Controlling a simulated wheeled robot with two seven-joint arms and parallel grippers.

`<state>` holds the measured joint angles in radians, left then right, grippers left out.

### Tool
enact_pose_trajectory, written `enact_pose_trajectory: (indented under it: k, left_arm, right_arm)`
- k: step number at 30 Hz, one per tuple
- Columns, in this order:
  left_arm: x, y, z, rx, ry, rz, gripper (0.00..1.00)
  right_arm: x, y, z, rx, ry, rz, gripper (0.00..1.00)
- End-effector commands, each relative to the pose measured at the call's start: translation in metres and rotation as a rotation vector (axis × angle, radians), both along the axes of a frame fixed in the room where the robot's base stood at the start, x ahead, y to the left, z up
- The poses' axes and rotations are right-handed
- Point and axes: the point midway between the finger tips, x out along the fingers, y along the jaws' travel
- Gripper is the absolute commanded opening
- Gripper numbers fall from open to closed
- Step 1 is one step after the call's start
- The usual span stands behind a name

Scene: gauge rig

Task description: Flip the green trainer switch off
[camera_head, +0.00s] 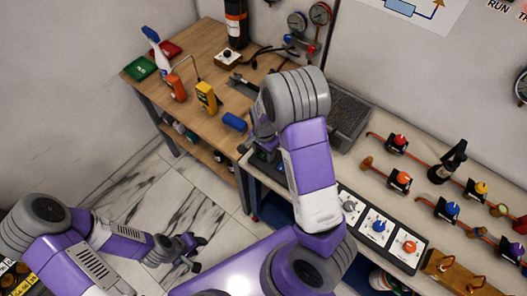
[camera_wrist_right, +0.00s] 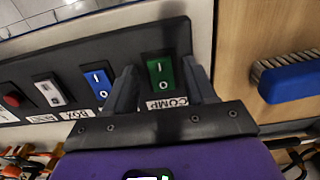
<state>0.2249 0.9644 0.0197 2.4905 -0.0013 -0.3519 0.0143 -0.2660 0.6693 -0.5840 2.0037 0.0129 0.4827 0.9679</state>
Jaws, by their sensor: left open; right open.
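The green trainer switch (camera_wrist_right: 160,78), marked I and O above an upside-down COMP label, sits on a dark panel (camera_wrist_right: 70,62) in the right wrist view. My right gripper (camera_wrist_right: 160,68) is open, with one finger on each side of the green switch. I cannot tell whether the fingers touch the switch or which half is pressed in. In the head view my right arm hides most of the panel and the right gripper. My left gripper (camera_head: 195,250) is open and empty over the floor at lower left.
A blue rocker switch (camera_wrist_right: 98,82), a white switch (camera_wrist_right: 47,92) and a red button (camera_wrist_right: 12,100) sit beside the green switch. A blue-backed brush (camera_wrist_right: 292,82) lies on the wooden bench. White knob panels (camera_head: 378,226) line the counter at right.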

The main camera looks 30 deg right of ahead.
Motion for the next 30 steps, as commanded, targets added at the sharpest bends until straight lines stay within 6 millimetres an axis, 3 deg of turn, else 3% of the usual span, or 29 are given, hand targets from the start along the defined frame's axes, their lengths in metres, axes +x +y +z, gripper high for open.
enact_pose_trajectory:
  k: [7,18,30]
  left_arm:
    - [0.0,0.0,0.0002,0.0,0.0,0.0,0.43]
    - [0.0,0.0,0.0002,0.0,0.0,0.0,0.43]
    - [-0.0001,-0.0001,-0.0071,0.0,0.0,0.0,0.43]
  right_arm:
    - [0.0002,0.0001,-0.0004,0.0,-0.001,0.0,0.54]
    - [0.0001,0.0,-0.0002,0.0,0.0,0.0,0.0]
    - [0.002,-0.0063,-0.0012,0.149,0.064,-0.007,0.0]
